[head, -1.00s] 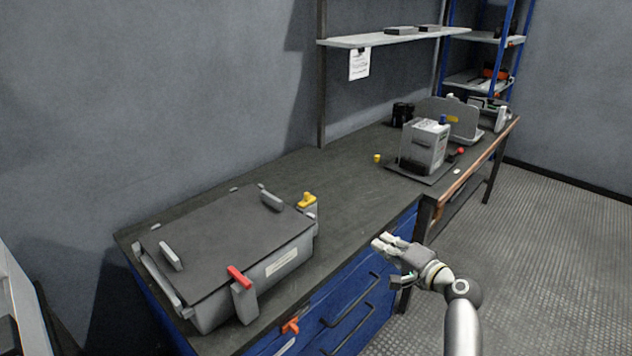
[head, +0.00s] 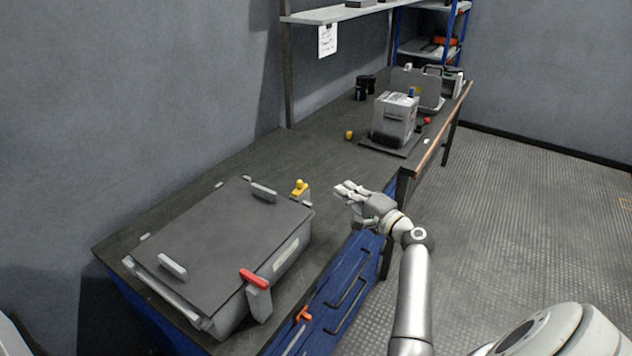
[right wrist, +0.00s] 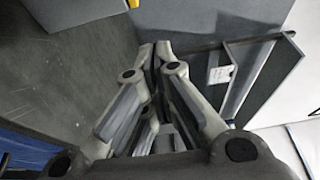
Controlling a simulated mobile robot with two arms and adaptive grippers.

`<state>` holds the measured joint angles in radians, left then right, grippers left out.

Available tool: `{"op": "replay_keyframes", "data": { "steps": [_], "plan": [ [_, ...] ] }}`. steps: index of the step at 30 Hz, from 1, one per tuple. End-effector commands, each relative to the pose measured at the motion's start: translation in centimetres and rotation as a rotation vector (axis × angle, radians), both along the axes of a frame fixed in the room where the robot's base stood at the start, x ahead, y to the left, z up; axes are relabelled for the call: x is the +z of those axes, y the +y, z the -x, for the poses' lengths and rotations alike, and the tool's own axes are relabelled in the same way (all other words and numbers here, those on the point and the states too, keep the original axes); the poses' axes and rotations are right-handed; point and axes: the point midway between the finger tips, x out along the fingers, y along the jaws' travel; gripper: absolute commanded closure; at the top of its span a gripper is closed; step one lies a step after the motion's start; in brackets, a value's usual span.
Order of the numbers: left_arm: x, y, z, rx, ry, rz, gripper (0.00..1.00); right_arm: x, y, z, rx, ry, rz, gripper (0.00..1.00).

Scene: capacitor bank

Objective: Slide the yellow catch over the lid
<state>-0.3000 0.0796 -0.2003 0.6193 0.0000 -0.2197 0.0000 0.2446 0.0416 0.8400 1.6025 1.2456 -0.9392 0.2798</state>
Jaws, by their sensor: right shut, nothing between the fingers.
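The grey box (head: 290,250) stands on the bench with its dark flat lid (head: 215,235) lying on top. The yellow catch (head: 300,188) sits on a grey post at the lid's far right corner and appears to lie beside the lid's edge rather than over it. A red catch (head: 254,278) sits on a similar post at the near right corner, its end at the lid's edge. My right gripper (head: 345,190) is shut and empty, to the right of the yellow catch and apart from it. Its closed fingers (right wrist: 155,48) also show in the right wrist view. My left gripper is out of view.
A white-grey unit (head: 394,120) stands on a dark mat farther along the bench, with a small yellow piece (head: 349,135) nearby. Blue drawers (head: 345,290) lie below the bench's front edge. The bench surface (head: 240,165) behind the box is clear.

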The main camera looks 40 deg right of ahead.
Motion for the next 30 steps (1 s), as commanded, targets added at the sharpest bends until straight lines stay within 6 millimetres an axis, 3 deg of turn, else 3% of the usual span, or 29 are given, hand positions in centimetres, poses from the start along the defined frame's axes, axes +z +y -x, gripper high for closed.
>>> {"op": "replay_keyframes", "data": {
  "steps": [5,20,24,30],
  "plan": [
    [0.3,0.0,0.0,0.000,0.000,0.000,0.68,0.2,0.1,-1.5,0.001,-0.002,-0.002,1.00],
    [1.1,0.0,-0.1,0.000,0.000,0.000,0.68,0.2,0.6,-10.2,0.002,-0.002,-0.001,1.00],
    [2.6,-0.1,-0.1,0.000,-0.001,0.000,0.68,0.3,2.8,-9.1,0.002,0.001,-0.002,1.00],
    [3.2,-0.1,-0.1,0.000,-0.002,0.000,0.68,0.1,4.1,-8.5,0.001,0.001,0.001,1.00]
  ]
}}
